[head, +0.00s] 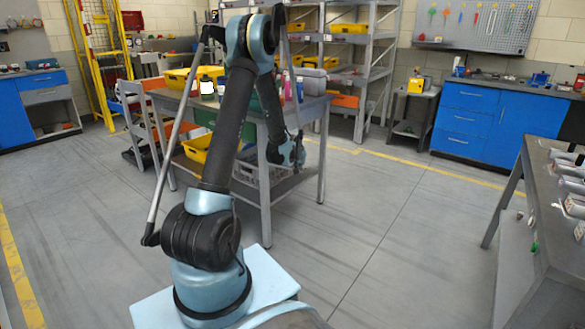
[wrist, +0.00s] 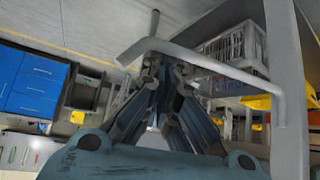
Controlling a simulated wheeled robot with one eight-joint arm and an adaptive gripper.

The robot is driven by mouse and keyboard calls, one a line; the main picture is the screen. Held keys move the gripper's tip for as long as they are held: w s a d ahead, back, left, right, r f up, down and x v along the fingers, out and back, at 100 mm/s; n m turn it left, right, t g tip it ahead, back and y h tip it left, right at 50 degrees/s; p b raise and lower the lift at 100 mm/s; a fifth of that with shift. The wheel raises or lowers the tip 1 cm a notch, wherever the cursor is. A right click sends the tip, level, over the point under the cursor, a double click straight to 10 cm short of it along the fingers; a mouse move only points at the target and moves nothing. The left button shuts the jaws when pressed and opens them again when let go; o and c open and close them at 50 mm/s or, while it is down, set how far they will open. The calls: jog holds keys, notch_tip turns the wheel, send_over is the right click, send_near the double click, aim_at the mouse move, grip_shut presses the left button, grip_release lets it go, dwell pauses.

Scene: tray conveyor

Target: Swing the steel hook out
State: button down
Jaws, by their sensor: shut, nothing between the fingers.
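My gripper (head: 297,160) hangs low in front of the near grey worktable in the head view. Its fingers, closed together, also show in the middle of the wrist view (wrist: 166,62). Nothing is seen between them. A bent grey bar (wrist: 215,66) crosses the wrist view just beyond the fingertips and turns down at its right end. I cannot tell whether it is the steel hook, or whether my gripper touches it. No hook is clearly identifiable in the head view.
The worktable (head: 313,103) carries bottles and yellow bins, with a grey crate (head: 256,176) below. Its leg stands close at the right of the wrist view (wrist: 287,60). A dark bench (head: 560,215) is at the right. The floor between them is clear.

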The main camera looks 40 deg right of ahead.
jog(key=shift+a+f, duration=0.1)
jog(key=shift+a, duration=0.35)
jog(key=shift+w+a, duration=0.1)
jog(key=shift+a, duration=0.05)
jog(key=shift+w, duration=0.1)
jog(key=w+d+r, duration=0.1)
jog(key=d, duration=0.3)
jog(key=w+v, duration=0.1)
jog(key=v, duration=0.8)
jog(key=shift+a+r, duration=0.35)
jog(key=shift+a, duration=0.1)
jog(key=shift+w, duration=0.15)
